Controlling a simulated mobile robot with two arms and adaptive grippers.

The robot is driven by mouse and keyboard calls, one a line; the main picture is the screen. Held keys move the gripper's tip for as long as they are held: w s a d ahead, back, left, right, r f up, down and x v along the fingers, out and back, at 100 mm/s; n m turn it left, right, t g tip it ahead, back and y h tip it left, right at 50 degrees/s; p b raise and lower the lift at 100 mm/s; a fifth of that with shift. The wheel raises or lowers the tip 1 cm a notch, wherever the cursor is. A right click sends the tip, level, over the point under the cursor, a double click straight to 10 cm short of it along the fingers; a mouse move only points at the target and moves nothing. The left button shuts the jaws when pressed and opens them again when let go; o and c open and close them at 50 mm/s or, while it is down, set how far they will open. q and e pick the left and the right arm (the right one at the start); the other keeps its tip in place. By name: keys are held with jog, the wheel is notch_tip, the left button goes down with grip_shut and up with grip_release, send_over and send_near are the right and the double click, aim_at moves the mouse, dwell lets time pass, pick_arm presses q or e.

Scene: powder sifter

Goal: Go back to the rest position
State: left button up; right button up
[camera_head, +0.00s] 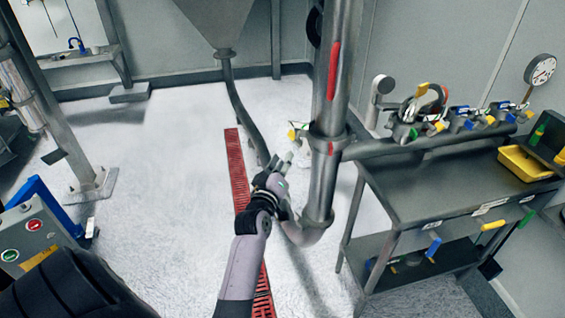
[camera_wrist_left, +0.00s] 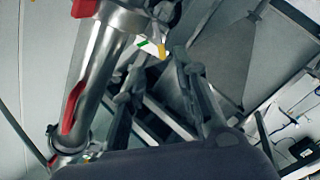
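My left gripper (camera_head: 284,163) is in the middle of the head view, at the end of a grey-purple arm that comes up from the bottom edge. It is over the floor, just left of the steel pipe (camera_head: 325,160) in the picture; I cannot tell whether they touch. In the left wrist view, the two dark fingers of my left gripper (camera_wrist_left: 161,55) stand apart with nothing seen held between them. My right gripper is not in view.
A steel table (camera_head: 440,180) with valves and a yellow tray (camera_head: 524,163) is on the right. A grey hopper (camera_head: 215,18) hangs at the back. A control box (camera_head: 30,238) with red and green buttons is at left. Open floor (camera_head: 150,170) lies left of a red floor grate (camera_head: 238,170).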

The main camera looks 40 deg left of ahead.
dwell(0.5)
pick_arm(q)
jog(key=s+d+f+m+g+h, duration=0.15)
jog(key=d+f, duration=0.25)
jog(key=f, duration=0.5)
jog(key=w+d+f+m+g+h, duration=0.1)
jog(key=d+f+m+g+h, duration=0.15)
jog(key=f, duration=0.65)
jog(key=s+d+f+m+g+h, duration=0.1)
jog(key=s+d+f+m, duration=0.2)
jog(key=f, duration=0.4)
jog(key=s+d+f+g, duration=0.2)
jog(key=s+d+f, duration=0.1)
jog(key=s+f, duration=0.4)
jog(key=s+d+f+m+g+h, duration=0.1)
jog(key=s+d+f+m, duration=0.15)
jog(key=f, duration=0.55)
jog(key=s+f+m+g, duration=0.2)
jog(key=s+f, duration=0.4)
jog(key=s, duration=0.6)
jog(key=s+f+m+g, duration=0.1)
jog(key=s+f+g, duration=0.2)
jog(key=s, duration=1)
jog(key=s+d+f+m+g+b, duration=0.1)
jog(key=s+f+m+g, duration=0.1)
jog(key=s+f, duration=0.7)
jog(key=s+g, duration=0.1)
jog(key=s, duration=0.2)
jog(key=shift+s+m, duration=0.2)
jog(key=shift+m, duration=0.15)
